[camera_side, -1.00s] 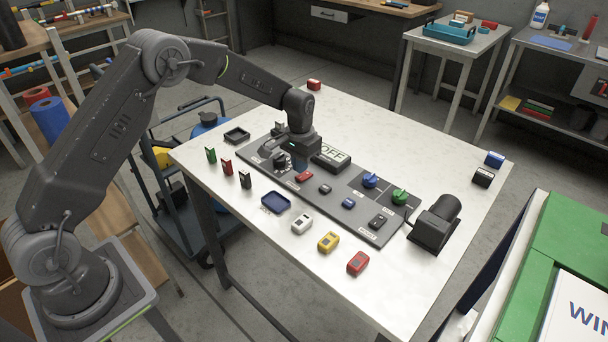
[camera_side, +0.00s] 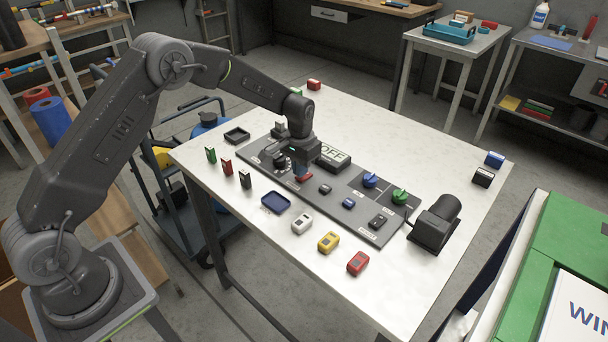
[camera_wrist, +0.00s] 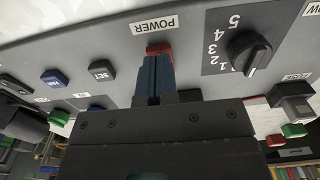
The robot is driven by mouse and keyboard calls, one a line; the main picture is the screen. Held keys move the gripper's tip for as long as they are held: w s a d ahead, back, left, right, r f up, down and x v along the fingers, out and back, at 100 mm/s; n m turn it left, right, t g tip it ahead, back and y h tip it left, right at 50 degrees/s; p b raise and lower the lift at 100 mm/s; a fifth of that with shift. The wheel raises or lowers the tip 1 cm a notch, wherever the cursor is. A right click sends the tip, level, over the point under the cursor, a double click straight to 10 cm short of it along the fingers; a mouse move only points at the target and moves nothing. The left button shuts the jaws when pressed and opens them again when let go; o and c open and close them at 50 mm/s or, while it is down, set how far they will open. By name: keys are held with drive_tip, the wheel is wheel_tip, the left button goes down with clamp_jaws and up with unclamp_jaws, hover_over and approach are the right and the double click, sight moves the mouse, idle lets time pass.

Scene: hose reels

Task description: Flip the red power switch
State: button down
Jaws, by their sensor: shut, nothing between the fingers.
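The red power switch (camera_side: 304,178) sits on the dark control panel (camera_side: 340,197), toward its front edge. In the wrist view the red switch (camera_wrist: 159,49) shows just beyond my fingertips, under the "POWER" label (camera_wrist: 154,25). My gripper (camera_side: 302,172) points down at the switch, and its blue fingers (camera_wrist: 153,62) are shut and empty. The fingertips cover part of the switch, and I cannot tell whether they touch it. A display reading "OFF" (camera_side: 333,157) stands behind the switch on the panel.
A black rotary dial (camera_wrist: 250,54) numbered 1 to 5 is close to the switch. SET (camera_wrist: 101,70) and blue (camera_wrist: 55,78) buttons lie on its other side. Loose blocks and a blue tray (camera_side: 276,203) lie on the table.

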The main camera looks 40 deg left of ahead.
drive_tip(key=shift+f, duration=0.7)
idle(0.3)
drive_tip(key=shift+r, duration=3.55)
